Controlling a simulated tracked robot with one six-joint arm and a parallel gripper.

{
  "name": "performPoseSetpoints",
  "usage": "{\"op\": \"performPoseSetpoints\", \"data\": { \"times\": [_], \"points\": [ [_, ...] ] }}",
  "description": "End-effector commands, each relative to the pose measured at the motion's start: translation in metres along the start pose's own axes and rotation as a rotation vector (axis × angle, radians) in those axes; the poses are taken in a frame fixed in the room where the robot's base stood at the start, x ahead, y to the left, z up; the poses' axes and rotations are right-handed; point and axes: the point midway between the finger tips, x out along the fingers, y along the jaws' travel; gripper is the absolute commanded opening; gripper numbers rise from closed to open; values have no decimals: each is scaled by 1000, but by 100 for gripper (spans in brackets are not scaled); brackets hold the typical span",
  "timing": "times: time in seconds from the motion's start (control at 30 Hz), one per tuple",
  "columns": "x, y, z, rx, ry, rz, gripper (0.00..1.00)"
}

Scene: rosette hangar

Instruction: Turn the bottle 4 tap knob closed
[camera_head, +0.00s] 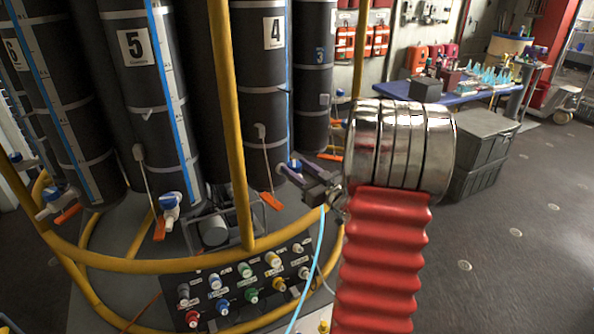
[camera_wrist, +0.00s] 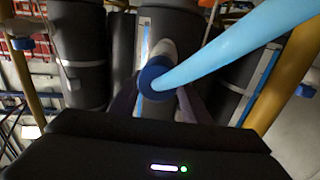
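Bottle 4 (camera_head: 258,75) is a tall dark cylinder with a white "4" label and a blue stripe along its side. Its tap knob (camera_head: 296,164) is blue, low at the bottle's right side and partly hidden by my gripper. My gripper (camera_head: 291,171) reaches in from the right with purple fingers at this tap. In the wrist view, the blue knob (camera_wrist: 155,78) with a white part behind it sits between the two spread purple fingers, which look apart. I cannot tell whether they touch the knob. A light blue hose crosses close in front and hides part of it.
Bottle 5 (camera_head: 142,90) stands to the left and bottle 3 (camera_head: 312,80) to the right. A yellow rail (camera_head: 231,120) passes in front of the bottles. A panel of coloured valves (camera_head: 245,285) lies below. Dark crates (camera_head: 482,150) and open floor are on the right.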

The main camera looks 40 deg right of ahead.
Motion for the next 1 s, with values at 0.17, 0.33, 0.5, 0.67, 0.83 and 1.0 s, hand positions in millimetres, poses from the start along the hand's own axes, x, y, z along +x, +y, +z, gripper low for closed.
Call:
{"op": "performPoseSetpoints", "data": {
  "times": [0.17,0.33,0.5,0.67,0.83,1.0],
  "points": [
    [0,0,0,0,0,0,30],
    [0,0,0,0,0,0,18],
    [0,-4,0,0,0,-2,11],
    [1,-4,0,0,0,1,11],
    [2,-4,0,0,1,24,11],
    [2,-6,0,0,0,71,11]
  ]
}}
